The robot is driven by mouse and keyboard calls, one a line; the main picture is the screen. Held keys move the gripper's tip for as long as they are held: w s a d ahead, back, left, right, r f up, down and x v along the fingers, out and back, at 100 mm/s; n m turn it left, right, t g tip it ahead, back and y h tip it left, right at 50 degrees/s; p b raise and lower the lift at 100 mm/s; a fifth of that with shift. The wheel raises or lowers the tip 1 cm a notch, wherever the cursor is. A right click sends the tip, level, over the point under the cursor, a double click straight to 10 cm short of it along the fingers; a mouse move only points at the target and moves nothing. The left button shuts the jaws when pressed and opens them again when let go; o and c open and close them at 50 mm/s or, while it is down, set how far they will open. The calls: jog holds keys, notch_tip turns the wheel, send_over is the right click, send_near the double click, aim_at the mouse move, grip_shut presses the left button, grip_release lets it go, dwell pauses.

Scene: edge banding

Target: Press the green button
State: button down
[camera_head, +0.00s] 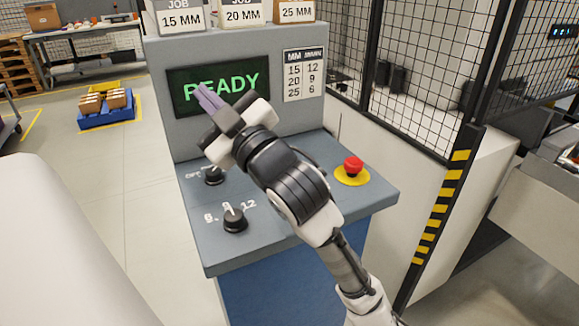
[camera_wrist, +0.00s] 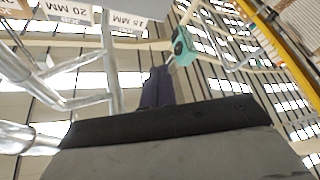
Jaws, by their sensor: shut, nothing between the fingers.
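No green button shows in either view; my arm covers the middle of the grey control panel (camera_head: 270,245), so anything there is hidden. My gripper (camera_head: 206,97) is raised in front of the screen (camera_head: 180,92), which reads READY in green. Its purple-grey fingers are shut together with nothing between them and point up and left. In the wrist view the shut fingers (camera_wrist: 157,88) point up toward the ceiling beams.
A red mushroom button (camera_head: 352,165) on a yellow base sits at the panel's right. Two black knobs, one at the back (camera_head: 214,175) and one in front (camera_head: 234,219), sit at the left. Job boxes (camera_head: 181,20) stand on top. A mesh fence (camera_head: 420,85) stands right.

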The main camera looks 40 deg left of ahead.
jog(key=w+d+f+h+p, duration=0.7)
jog(key=w+d+f+h, duration=0.1)
jog(key=h, duration=0.5)
jog(key=w+f, duration=0.1)
jog(key=w, duration=0.1)
jog(key=shift+w+d+t, duration=0.3)
jog(key=shift+w, duration=0.1)
notch_tip(320, 180, down, 9)
jog(key=b, duration=0.7)
dwell(0.8)
jog(key=shift+f+b, duration=0.3)
jog(key=shift+f, duration=0.05)
